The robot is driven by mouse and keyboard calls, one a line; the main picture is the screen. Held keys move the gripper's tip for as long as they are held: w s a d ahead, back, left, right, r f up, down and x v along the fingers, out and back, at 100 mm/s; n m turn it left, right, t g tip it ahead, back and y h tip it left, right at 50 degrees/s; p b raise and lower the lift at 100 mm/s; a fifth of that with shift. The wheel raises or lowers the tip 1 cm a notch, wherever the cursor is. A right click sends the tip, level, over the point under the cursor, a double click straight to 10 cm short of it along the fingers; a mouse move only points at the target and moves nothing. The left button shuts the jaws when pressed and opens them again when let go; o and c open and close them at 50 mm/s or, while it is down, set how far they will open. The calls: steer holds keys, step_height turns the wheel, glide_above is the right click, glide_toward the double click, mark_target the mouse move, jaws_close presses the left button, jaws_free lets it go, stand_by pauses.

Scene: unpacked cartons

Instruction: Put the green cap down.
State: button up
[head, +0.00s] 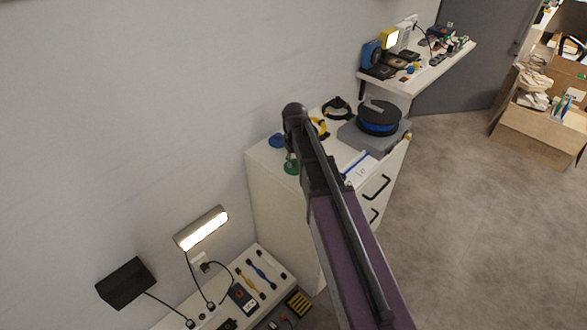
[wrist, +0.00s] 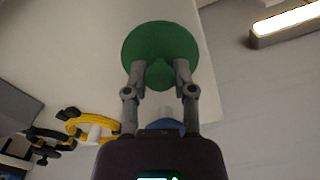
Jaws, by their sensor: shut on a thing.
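The green cap (wrist: 160,45) is a round disc with a small knob, and my gripper (wrist: 159,75) is shut on the knob in the wrist view. In the head view the green cap (head: 291,165) shows just below my gripper (head: 291,152), over the left end of the white cabinet top (head: 262,156). I cannot tell whether the cap touches the top. A blue cap-like thing (head: 277,141) sits behind it, and it also shows partly hidden behind my gripper in the wrist view (wrist: 166,124).
A yellow-and-black object (head: 320,127), a black ring-shaped item (head: 337,108) and a grey device with a black and blue disc (head: 379,118) stand on the cabinet. A cluttered shelf (head: 420,77) is at upper right.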

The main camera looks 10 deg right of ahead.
mark_target(295, 161)
steer(key=shift+f+b, duration=0.55)
steer(key=shift+f, duration=0.3)
steer(key=shift+f, duration=0.2)
steer(key=o, duration=0.9)
steer(key=shift+r, duration=0.2)
step_height(295, 161, up, 12)
steer(key=p, duration=1.2)
steer(key=s+m, duration=0.1)
steer(key=s, duration=0.8)
steer(key=s+m, duration=0.1)
steer(key=s, duration=0.8)
steer(key=shift+a, duration=0.2)
